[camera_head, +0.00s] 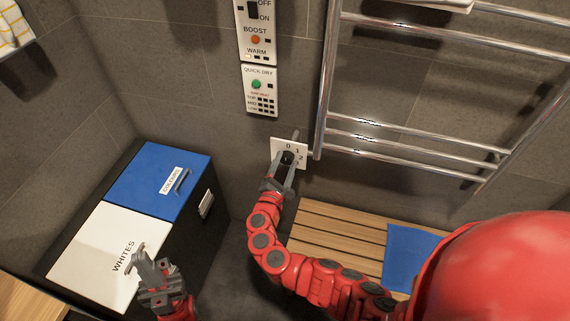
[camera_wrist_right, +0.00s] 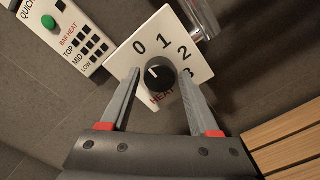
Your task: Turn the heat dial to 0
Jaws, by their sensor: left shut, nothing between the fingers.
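The heat dial (camera_wrist_right: 161,78) is a round black knob on a white wall plate (camera_wrist_right: 126,57) marked 0, 1, 2 and 3. Its white mark points up and left, roughly towards the 0. In the head view the dial (camera_head: 287,158) is partly covered by my right gripper (camera_head: 285,164). In the right wrist view that gripper (camera_wrist_right: 160,70) is open. One finger shows on each side of the dial, with gaps between them and the knob. My left gripper (camera_head: 152,259) is shut and empty, over the front of the white WHITES lid.
A chrome towel rail (camera_head: 324,90) stands just right of the dial plate. A switch panel (camera_head: 262,92) is above it. A laundry box with a blue lid (camera_head: 145,185) and white lid (camera_head: 88,254) is at left. A slatted wooden bench (camera_head: 335,235) with a blue cloth (camera_head: 408,257) is below right.

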